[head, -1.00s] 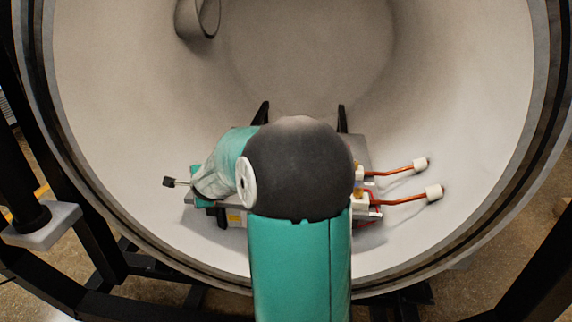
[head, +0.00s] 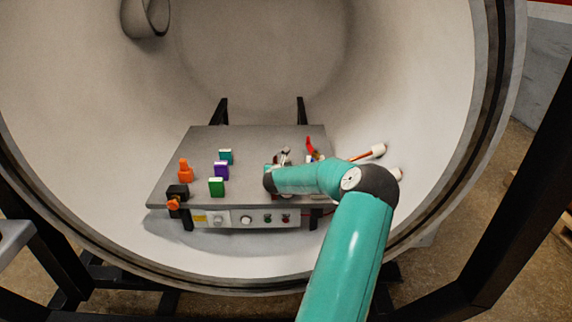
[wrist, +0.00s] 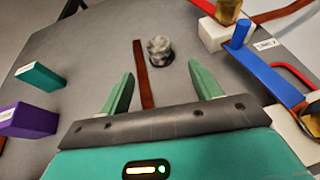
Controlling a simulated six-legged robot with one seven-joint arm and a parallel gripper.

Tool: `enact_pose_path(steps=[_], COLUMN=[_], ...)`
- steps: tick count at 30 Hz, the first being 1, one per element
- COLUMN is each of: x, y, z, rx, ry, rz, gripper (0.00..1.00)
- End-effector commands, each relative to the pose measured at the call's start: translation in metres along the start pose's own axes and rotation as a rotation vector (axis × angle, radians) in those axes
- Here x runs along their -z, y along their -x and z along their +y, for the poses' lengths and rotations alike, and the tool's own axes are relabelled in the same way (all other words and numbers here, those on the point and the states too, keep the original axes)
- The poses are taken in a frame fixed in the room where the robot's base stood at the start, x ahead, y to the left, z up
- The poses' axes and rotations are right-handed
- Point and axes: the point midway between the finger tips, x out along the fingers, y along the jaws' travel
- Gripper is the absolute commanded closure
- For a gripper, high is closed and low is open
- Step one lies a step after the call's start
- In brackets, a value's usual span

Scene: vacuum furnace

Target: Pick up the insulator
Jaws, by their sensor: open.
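A small round mottled grey-and-white piece (wrist: 160,50), which looks like the insulator, stands on the grey plate in the wrist view. The piece appears apart from both fingers. In the head view my arm covers the right part of the plate, and I cannot clearly make out the piece or my fingers there.
The plate (head: 255,140) bears a teal block (head: 226,156), a purple block (head: 221,170), a green block (head: 216,187) and orange parts (head: 185,172). A blue bar (wrist: 268,75) and white blocks (wrist: 212,33) stand right of my gripper. The curved chamber wall (head: 430,110) surrounds everything.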

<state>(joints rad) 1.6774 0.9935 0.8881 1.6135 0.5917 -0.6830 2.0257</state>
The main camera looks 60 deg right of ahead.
Motion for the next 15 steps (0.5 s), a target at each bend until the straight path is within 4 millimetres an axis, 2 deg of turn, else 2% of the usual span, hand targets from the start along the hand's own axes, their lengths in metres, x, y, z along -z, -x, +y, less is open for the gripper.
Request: enact_pose_path(steps=[3,6,15], x=[0.001,0.000,0.001], y=[-0.022,-0.034,-0.058], z=[0.001,0.001,0.001], rx=[0.000,-0.001,-0.001], ry=[-0.001,0.000,0.001], rz=[0.000,0.000,0.001], gripper=[0.37,0.37,0.37])
